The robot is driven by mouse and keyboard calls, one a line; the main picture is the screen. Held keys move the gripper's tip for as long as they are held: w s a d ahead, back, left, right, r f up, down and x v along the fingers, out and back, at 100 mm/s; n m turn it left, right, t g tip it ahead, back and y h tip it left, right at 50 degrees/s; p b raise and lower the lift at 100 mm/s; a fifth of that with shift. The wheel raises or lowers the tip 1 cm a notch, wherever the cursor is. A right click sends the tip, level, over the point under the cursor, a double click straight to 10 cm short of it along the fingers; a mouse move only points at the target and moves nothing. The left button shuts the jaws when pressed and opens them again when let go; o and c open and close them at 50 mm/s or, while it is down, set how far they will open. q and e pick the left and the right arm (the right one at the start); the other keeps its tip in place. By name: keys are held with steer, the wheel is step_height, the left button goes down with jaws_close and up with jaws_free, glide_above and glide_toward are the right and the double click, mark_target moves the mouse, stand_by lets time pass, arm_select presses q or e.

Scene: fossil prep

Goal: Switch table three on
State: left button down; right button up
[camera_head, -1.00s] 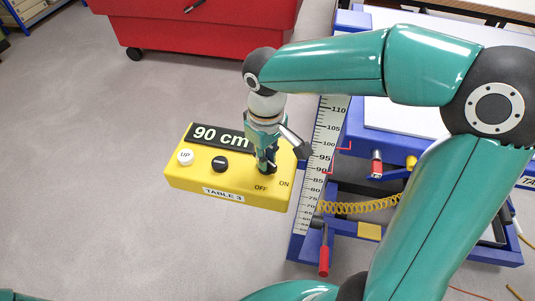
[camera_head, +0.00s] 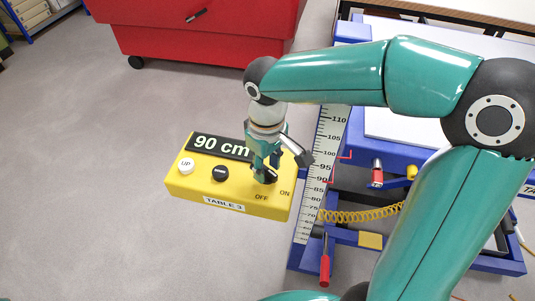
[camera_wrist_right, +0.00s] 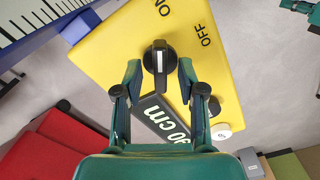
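The yellow TABLE 3 control box (camera_head: 190,188) carries a 90 cm display (camera_head: 221,147), a white UP button (camera_head: 186,166), a black button (camera_head: 220,173) and a black rotary knob by the ON and OFF labels. My right gripper (camera_head: 265,178) points down at the knob. In the right wrist view the knob (camera_wrist_right: 160,66) stands between the two open fingertips (camera_wrist_right: 160,74), with small gaps on both sides. The knob's white mark lies lengthwise and points towards ON, not OFF.
A blue table frame (camera_head: 360,238) with a height scale (camera_head: 322,170) stands right of the box. A coiled yellow hose (camera_head: 360,215) and red-handled lever (camera_head: 324,270) are there. A red wheeled cabinet (camera_head: 200,35) stands behind. The grey floor at left is clear.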

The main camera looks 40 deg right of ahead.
mark_target(267, 169)
step_height(267, 169, up, 12)
stand_by(0.5)
steer(key=shift+f, duration=0.15)
